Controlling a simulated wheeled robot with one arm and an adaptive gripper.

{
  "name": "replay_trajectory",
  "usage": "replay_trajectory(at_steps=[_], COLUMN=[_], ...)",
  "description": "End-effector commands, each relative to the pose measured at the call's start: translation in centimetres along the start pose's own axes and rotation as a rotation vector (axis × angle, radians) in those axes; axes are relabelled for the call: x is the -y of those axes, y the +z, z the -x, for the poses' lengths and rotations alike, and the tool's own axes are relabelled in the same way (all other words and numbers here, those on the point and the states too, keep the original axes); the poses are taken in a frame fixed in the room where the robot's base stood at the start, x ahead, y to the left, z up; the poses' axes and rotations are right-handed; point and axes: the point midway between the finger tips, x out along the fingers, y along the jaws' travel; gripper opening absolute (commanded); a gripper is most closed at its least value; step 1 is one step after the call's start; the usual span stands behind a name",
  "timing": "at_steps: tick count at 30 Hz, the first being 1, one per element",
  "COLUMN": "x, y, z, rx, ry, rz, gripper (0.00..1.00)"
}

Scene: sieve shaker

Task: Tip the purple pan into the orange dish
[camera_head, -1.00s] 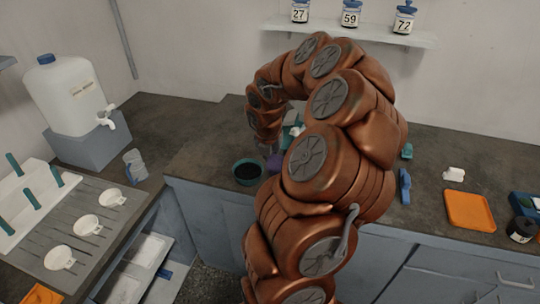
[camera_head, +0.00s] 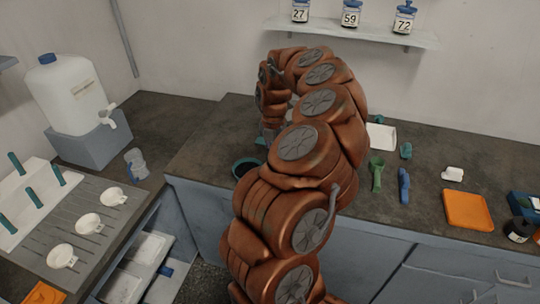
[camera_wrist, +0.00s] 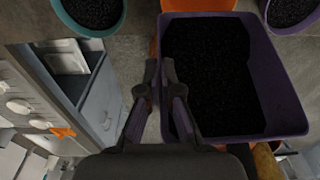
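The purple pan (camera_wrist: 287,95), filled with black granules (camera_wrist: 210,75), takes up the right half of the wrist view. My gripper (camera_wrist: 160,68) has its fingertips close together on the pan's left wall, one finger outside and one inside, and looks shut on it. The pan looks about level. An orange surface (camera_wrist: 205,5), apparently the orange dish, shows past the pan's far edge and is mostly hidden below it. In the head view my arm hides the pan, the fingertips and this orange surface.
A teal bowl (camera_wrist: 92,30) of black granules stands left of the pan, also in the head view (camera_head: 236,171). A purple bowl (camera_wrist: 292,30) is at upper right. An orange tray (camera_head: 468,210), green scoop (camera_head: 377,174) and blue scoop (camera_head: 404,185) lie right on the counter.

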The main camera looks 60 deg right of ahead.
Motion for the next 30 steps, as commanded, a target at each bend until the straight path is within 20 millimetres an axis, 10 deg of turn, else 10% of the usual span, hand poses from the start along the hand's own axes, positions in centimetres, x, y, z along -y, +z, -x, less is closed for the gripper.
replay_trajectory(at_steps=[30], x=[1.3], y=[1.7], z=[-0.5], rx=[-0.216], ry=[-0.008], rz=[-0.021], gripper=[0.0])
